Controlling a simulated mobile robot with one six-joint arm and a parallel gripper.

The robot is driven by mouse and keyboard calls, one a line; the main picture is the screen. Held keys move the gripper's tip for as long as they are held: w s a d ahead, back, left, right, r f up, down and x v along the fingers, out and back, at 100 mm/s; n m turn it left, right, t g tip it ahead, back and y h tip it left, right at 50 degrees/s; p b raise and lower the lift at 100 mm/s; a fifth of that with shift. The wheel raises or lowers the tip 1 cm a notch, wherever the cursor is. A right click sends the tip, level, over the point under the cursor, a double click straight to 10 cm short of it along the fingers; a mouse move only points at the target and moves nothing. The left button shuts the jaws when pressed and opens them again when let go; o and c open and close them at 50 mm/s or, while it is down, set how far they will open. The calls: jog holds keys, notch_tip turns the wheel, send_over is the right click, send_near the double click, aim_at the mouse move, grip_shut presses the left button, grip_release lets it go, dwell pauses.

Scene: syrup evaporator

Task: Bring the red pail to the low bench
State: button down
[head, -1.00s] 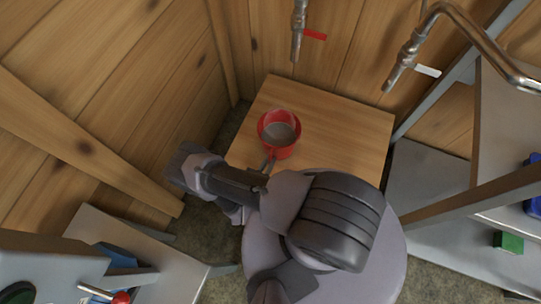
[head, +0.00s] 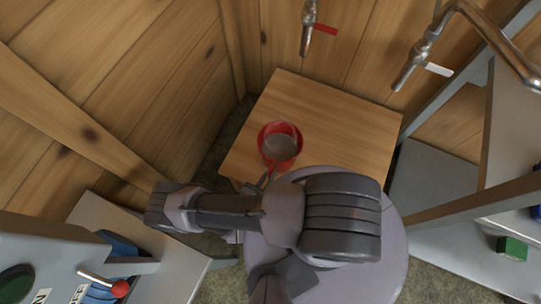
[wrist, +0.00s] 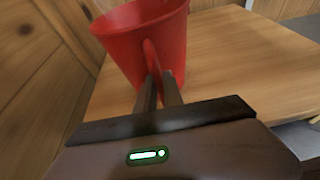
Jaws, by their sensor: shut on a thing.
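The red pail (head: 280,146) is upright over the left part of the low wooden bench (head: 345,115), with dark contents showing inside its rim. In the wrist view the pail (wrist: 143,35) is just ahead of my gripper (wrist: 158,85), whose two fingers are shut on the pail's handle. The bench (wrist: 235,60) spreads behind and below the pail there. I cannot tell whether the pail's base touches the bench top. In the head view my gripper (head: 264,180) is partly hidden by my arm.
Wooden walls stand left and behind. A metal shelf with a green block (head: 512,248) is at right; a panel with a red-knobbed lever (head: 120,288) is lower left.

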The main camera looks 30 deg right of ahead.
jog(key=shift+s+a+b, duration=0.3)
jog(key=shift+s+a, duration=0.8)
jog(key=shift+s, duration=0.1)
jog(key=shift+f, duration=0.1)
jog(key=shift+s+d+f, duration=0.2)
jog(key=shift+s+d, duration=0.15)
jog(key=shift+s, duration=0.1)
jog(key=c, duration=1.4)
grip_release()
jog(key=shift+s+d, duration=0.1)
jog(key=shift+d, duration=0.05)
jog(key=shift+f, duration=0.1)
